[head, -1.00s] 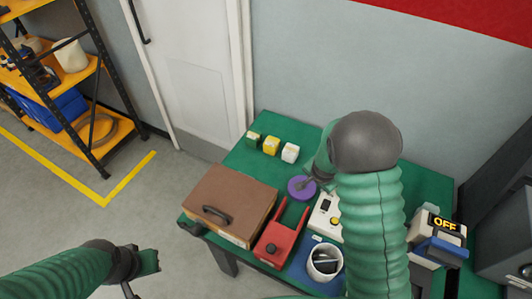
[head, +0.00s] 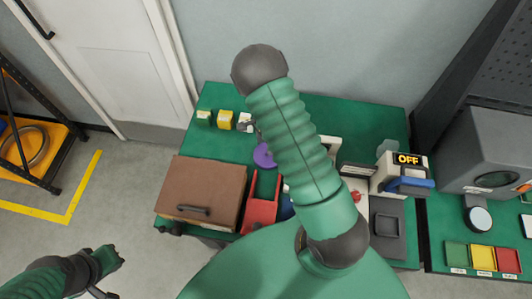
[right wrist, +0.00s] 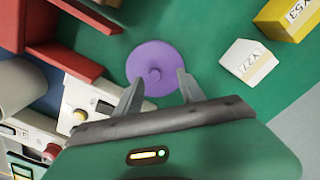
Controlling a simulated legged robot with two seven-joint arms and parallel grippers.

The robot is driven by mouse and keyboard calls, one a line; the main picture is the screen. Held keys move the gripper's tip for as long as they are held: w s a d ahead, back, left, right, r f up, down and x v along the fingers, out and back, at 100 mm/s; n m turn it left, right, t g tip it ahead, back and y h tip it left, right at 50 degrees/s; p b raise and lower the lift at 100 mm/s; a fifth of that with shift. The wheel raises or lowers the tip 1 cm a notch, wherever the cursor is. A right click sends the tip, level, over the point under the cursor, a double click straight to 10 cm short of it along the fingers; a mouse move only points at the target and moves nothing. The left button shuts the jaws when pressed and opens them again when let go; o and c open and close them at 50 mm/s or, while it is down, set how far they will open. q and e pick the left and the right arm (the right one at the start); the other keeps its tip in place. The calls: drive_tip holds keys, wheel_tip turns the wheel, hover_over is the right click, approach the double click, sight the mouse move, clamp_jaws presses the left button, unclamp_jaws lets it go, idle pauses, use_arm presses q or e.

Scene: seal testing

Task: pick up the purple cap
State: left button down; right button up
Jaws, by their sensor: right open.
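The purple cap (head: 263,156) lies on the green table, partly hidden by my right arm in the head view. In the right wrist view the cap (right wrist: 152,57) is a flat round disc with a small raised knob in its middle. My right gripper (right wrist: 159,80) is open, and its two fingertips show on either side of the cap's near part. Nothing is held between the fingers, and I cannot tell how high they are above the table. My left gripper (head: 110,260) is away from the table at the lower left; its opening is unclear.
Small green, yellow (head: 225,118) and white blocks stand at the table's back left; the white block (right wrist: 249,63) is right of the cap in the wrist view. A brown case (head: 203,188) and a red holder (head: 261,214) lie in front. A device reading OFF (head: 407,160) is right.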

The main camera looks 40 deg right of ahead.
sight(262, 160)
drive_tip(key=f, duration=0.1)
drive_tip(key=s+f, duration=0.1)
drive_tip(key=f+p, duration=0.1)
drive_tip(key=f, duration=0.1)
drive_tip(key=shift+s+d, duration=0.15)
drive_tip(key=shift+d, duration=0.15)
drive_tip(key=shift+a+f, duration=0.1)
drive_tip(key=shift+c, duration=0.6)
drive_tip(key=shift+w, duration=0.2)
drive_tip(key=shift+c, duration=1.2)
drive_tip(key=shift+s, duration=0.1)
clamp_jaws()
